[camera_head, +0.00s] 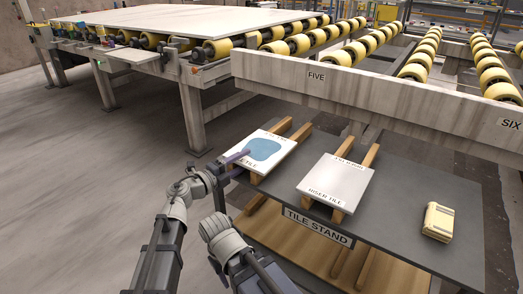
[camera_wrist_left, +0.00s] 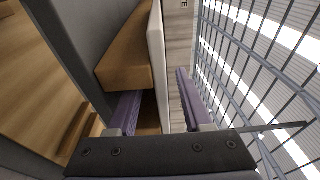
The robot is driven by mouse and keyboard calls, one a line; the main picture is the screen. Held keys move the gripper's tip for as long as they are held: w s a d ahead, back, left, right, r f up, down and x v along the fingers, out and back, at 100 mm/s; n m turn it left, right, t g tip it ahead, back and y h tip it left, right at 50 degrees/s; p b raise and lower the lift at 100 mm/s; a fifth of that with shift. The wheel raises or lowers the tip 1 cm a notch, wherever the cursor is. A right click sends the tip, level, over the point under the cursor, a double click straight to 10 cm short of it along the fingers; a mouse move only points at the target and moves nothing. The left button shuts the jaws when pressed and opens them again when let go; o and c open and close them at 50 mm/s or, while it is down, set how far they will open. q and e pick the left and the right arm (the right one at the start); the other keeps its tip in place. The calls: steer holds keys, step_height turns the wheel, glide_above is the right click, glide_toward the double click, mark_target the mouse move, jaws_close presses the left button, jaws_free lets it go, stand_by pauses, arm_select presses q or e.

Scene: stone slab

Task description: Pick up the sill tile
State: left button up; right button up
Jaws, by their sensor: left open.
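The left tile (camera_head: 279,137) is a white slab with a blue patch. It lies on two wooden bearers on the tile stand. The second tile (camera_head: 336,181), labelled "RISER TILE", lies to the right. My right gripper is not in view.
The dark tile stand (camera_head: 400,195) has a wooden lower shelf (camera_head: 290,235). A wooden bearer (camera_wrist_left: 128,50) lies beside the lower finger. A cream box (camera_head: 438,222) sits at the right. A beam marked FIVE (camera_head: 316,77) and yellow rollers (camera_head: 415,65) stand behind.

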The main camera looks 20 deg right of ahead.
mark_target(258, 153)
arm_select(q)
steer(key=shift+s+x, duration=0.2)
steer(key=shift+x, duration=1.15)
steer(key=shift+s+x, duration=0.2)
steer(key=shift+x, duration=1.15)
steer(key=shift+d+r, duration=0.1)
steer(key=shift+d, duration=0.1)
steer(key=shift+c, duration=0.2)
jaws_close()
